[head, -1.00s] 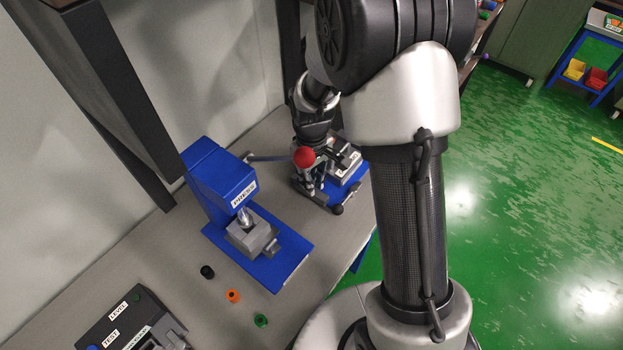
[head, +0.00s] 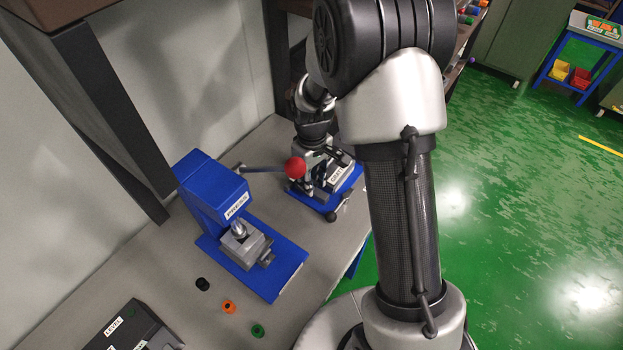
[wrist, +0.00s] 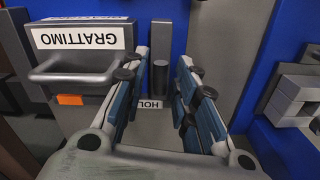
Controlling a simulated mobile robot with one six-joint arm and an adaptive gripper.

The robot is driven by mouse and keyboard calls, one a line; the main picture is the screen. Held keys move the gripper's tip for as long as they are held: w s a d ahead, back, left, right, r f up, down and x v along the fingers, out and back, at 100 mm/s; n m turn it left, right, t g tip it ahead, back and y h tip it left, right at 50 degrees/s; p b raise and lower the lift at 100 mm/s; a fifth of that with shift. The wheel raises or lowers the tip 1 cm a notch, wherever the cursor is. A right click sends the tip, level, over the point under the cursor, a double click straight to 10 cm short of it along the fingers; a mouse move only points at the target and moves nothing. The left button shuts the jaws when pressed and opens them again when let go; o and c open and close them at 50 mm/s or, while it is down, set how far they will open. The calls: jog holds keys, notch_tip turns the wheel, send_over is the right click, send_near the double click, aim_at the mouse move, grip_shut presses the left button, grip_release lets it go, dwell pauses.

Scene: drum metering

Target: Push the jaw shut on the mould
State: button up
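My gripper (wrist: 163,65) is open in the wrist view, its two fingers apart with nothing clasped between the pads. A grey upright bar (wrist: 162,35) shows between and beyond the fingertips; I cannot tell if it is the jaw. To its left is a grey block (wrist: 82,62) with a bar handle and a label reading GRATTIMO, perhaps the mould. A label starting HOL (wrist: 150,104) is partly hidden by a finger.
The blue press (head: 212,190) stands left of the station; its lever with a red ball (head: 294,167) reaches close to my gripper. Black (head: 202,284), orange (head: 228,306) and green (head: 257,330) small parts lie in front. A dark LEVEL box (head: 130,330) sits at front left.

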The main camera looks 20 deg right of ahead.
jog(key=shift+o, duration=0.3)
notch_tip(320, 180, up, 12)
dwell(0.5)
